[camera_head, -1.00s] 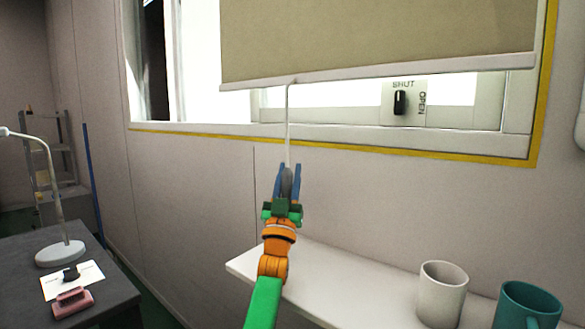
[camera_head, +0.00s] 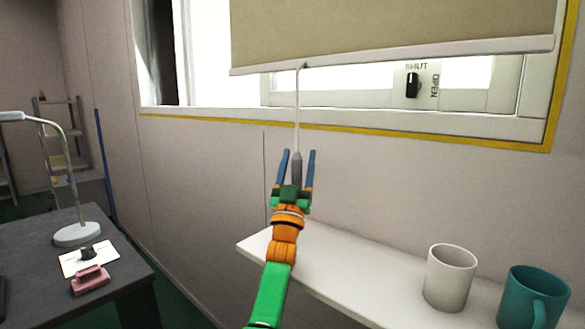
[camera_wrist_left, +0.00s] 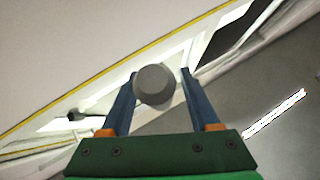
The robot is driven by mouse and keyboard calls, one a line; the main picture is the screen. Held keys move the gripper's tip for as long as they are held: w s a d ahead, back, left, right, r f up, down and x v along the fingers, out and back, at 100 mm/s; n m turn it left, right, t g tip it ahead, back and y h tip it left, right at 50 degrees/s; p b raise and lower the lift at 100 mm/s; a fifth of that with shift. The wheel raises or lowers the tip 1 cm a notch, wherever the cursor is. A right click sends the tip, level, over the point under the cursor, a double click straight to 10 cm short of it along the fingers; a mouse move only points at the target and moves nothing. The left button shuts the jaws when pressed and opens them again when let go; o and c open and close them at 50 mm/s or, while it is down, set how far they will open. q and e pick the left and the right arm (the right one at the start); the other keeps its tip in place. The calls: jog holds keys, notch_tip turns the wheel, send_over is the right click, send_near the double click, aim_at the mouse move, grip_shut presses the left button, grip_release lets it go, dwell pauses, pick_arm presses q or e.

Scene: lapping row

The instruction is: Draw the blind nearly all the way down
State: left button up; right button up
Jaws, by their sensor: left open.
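The beige blind (camera_head: 390,28) covers the upper part of the window, with a pale bottom bar (camera_head: 400,55) across the window opening. A thin cord (camera_head: 297,110) hangs from the bar and ends in a grey pull (camera_head: 297,165). My left gripper (camera_head: 297,157) is open, its blue fingers on either side of the pull. In the left wrist view the round grey end of the pull (camera_wrist_left: 154,85) shows between the spread fingers, with a gap on the right finger's side. My right gripper is not in view.
A white shelf (camera_head: 340,262) below the window holds a white cup (camera_head: 450,277) and a teal mug (camera_head: 530,298) at the right. A dark table (camera_head: 125,275) with a lamp (camera_head: 75,234) stands at the left. A black knob (camera_head: 412,85) sits on the window frame.

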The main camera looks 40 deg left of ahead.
pick_arm(q)
jog(key=s+d, duration=0.4)
jog(key=s, duration=0.7)
jog(key=shift+s+d+f+p, duration=0.15)
jog(key=shift+d+p, duration=0.25)
jog(key=shift+p, duration=0.05)
